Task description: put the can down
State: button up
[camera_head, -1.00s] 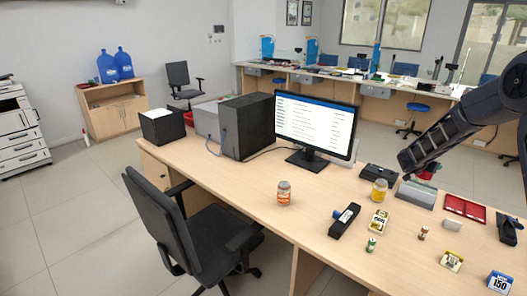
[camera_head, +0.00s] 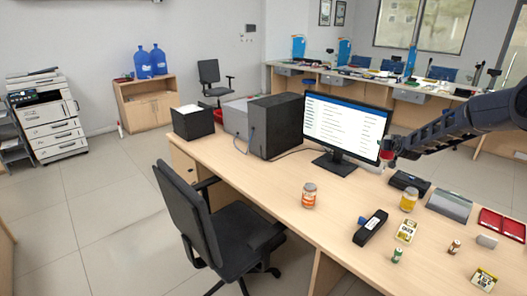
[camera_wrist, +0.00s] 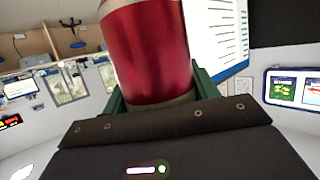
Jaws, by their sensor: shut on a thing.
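The red can (camera_wrist: 148,52) fills the upper middle of the wrist view, between the two green fingers of my gripper (camera_wrist: 160,85). My gripper is shut on it. In the head view my gripper (camera_head: 388,154) is small beside the lower right edge of the monitor, with a bit of the red can (camera_head: 386,143) showing at its end. The can looks held above the desk (camera_head: 285,228), though its exact height is hard to tell. Its top is cut off in the wrist view.
The monitor (camera_head: 342,126) stands just left of the gripper. A black device (camera_head: 409,182), a yellow jar (camera_head: 408,201), a grey device (camera_head: 449,205) and red trays (camera_head: 502,225) lie nearby. An orange jar (camera_head: 309,195) stands nearer the front, with bare desk around it.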

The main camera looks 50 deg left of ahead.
jog(key=s+a+f+n+g+y, duration=0.3)
jog(key=s+a+n+g+y, duration=0.35)
jog(key=s+a, duration=0.8)
jog(key=shift+n+g+h, duration=0.75)
jog(key=shift+g+h, duration=0.1)
jog(key=shift+g, duration=0.1)
jog(key=f, duration=0.6)
jog(key=w+a+f, duration=0.1)
jog(key=f, duration=0.6)
jog(key=w+f, duration=0.1)
jog(key=f, duration=0.6)
jog(key=shift+a+f, duration=0.1)
jog(key=shift+a, duration=0.2)
jog(key=shift+f, duration=0.15)
jog(key=o, duration=1.2)
jog(key=shift+r, duration=0.2)
jog(key=v, duration=1.2)
jog(key=shift+s, duration=0.15)
